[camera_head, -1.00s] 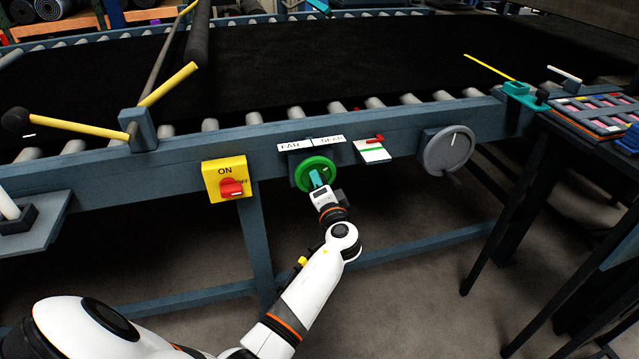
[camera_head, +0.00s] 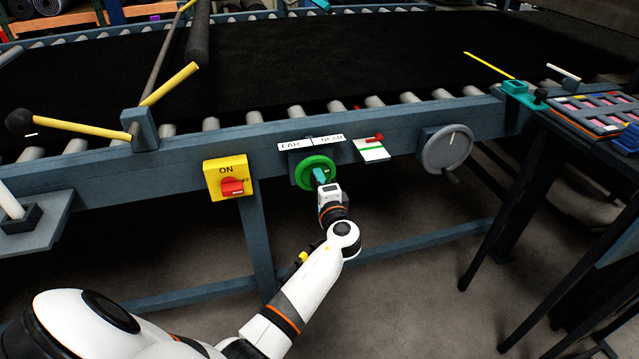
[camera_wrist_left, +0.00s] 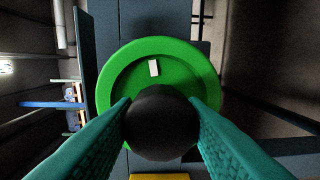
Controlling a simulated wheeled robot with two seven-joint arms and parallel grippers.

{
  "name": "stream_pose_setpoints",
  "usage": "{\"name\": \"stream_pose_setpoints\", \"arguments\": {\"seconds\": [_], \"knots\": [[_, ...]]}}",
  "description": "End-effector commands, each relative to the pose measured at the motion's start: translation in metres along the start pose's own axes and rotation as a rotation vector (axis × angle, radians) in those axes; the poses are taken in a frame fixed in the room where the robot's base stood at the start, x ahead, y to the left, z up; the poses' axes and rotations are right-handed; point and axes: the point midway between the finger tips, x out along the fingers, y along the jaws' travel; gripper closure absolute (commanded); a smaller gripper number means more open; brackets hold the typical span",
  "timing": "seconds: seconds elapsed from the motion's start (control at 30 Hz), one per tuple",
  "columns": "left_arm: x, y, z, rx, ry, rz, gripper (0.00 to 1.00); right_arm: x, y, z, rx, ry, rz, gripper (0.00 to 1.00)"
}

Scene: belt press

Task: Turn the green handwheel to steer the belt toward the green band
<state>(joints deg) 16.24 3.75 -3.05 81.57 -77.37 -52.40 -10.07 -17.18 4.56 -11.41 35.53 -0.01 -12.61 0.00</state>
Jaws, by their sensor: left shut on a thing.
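The green handwheel (camera_head: 304,179) is on the front rail of the belt press, under the FAR and NEAR labels (camera_head: 311,142). My left gripper (camera_head: 319,176) is at the wheel's face. In the left wrist view its teal fingers (camera_wrist_left: 163,125) are shut on the round black knob (camera_wrist_left: 162,140) in front of the green wheel (camera_wrist_left: 112,85). A white mark (camera_wrist_left: 153,68) shows on the wheel's face. Right of the wheel, a white plate (camera_head: 371,156) carries a green band (camera_head: 373,150). A red pointer (camera_head: 375,138) lies at the plate's upper edge, above the band. My right gripper is out of view.
A yellow box (camera_head: 214,167) with a red ON/OFF switch (camera_head: 232,187) is left of the wheel. A grey handwheel (camera_head: 447,149) is at the right. The black belt (camera_head: 330,65) lies behind the rail. Open floor shows below the rail.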

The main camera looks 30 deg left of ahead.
Motion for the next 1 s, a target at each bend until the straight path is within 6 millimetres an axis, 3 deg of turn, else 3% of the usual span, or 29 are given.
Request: {"name": "stream_pose_setpoints", "arguments": {"seconds": [0.17,0.2,0.33,0.67,0.77,1.0], "knots": [[-0.001,-0.002,0.001,0.000,-0.001,-0.003,0.85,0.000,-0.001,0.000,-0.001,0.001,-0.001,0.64],[-0.001,-0.002,0.001,0.000,-0.002,-0.004,0.59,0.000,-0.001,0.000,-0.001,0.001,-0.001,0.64],[-0.001,-0.002,0.000,-0.001,-0.001,-0.003,0.41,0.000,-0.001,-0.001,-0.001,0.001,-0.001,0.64],[-0.004,-0.001,0.000,-0.002,-0.001,-0.001,0.41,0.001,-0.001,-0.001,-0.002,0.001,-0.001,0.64],[-0.015,-0.002,0.001,-0.003,-0.003,-0.003,0.41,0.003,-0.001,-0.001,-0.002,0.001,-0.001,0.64],[-0.066,-0.004,0.001,-0.004,-0.003,-0.004,0.41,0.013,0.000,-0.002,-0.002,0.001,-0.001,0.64]]}}
